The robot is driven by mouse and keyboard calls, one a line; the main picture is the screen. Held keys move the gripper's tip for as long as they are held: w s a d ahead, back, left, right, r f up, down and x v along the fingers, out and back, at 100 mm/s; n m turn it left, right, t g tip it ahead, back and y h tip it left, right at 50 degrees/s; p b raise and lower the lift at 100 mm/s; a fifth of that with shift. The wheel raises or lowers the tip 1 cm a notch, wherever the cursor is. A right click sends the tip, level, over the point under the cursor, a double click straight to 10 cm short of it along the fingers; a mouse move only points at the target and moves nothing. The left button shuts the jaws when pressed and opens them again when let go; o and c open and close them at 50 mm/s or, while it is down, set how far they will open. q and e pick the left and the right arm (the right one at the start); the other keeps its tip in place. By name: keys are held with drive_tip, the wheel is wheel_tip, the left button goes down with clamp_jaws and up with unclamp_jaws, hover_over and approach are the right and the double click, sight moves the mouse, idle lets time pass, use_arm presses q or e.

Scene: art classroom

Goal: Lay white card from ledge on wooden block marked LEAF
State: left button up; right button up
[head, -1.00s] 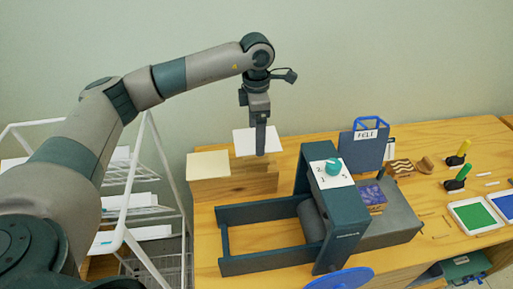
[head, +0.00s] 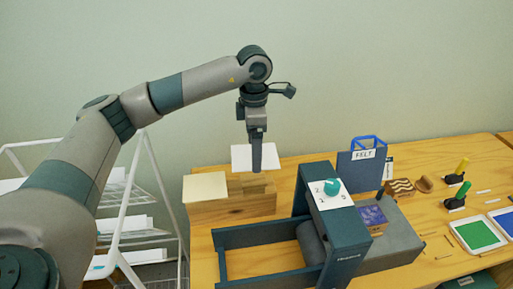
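My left gripper (head: 257,165) points down over the back of the wooden ledge (head: 235,207). The white card (head: 241,156) shows directly behind its fingers, near the ledge's rear top. The fingers are seen edge-on and overlap the card, so I cannot tell whether they grip it. A wooden block with a blue-purple face (head: 371,217) sits on the dark press bed. Another wooden block with a wavy pattern (head: 400,186) lies further back. I cannot read LEAF on either. My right gripper is not in view.
A cream card or pad (head: 205,187) lies on the ledge's left part. The dark press (head: 330,228) with a teal knob stands right of the ledge. A dark FELT holder (head: 362,168) stands behind it. A white wire rack (head: 160,190) is at left. Green and blue pads lie right.

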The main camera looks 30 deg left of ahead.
use_arm(q)
drive_tip(key=shift+s+d+f+m, duration=0.1)
drive_tip(key=shift+s+d+m, duration=0.2)
drive_tip(key=shift+m, duration=0.3)
drive_tip(key=shift+s+d+f+m, duration=0.15)
drive_tip(key=shift+d+m, duration=0.15)
drive_tip(key=shift+m, duration=0.3)
drive_tip(key=s+d+f+m+b, duration=0.1)
drive_tip(key=s+d+m, duration=0.3)
drive_tip(key=m, duration=0.7)
drive_tip(key=s+d+f+m+b, duration=0.1)
drive_tip(key=s+d+m+b, duration=0.2)
drive_tip(key=s+m, duration=0.3)
drive_tip(key=d+m, duration=0.1)
drive_tip(key=m, duration=0.4)
drive_tip(key=shift+s+f, duration=0.2)
drive_tip(key=shift+f, duration=0.2)
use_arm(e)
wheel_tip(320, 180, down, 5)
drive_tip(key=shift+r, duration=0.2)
use_arm(q)
drive_tip(key=shift+d, duration=0.1)
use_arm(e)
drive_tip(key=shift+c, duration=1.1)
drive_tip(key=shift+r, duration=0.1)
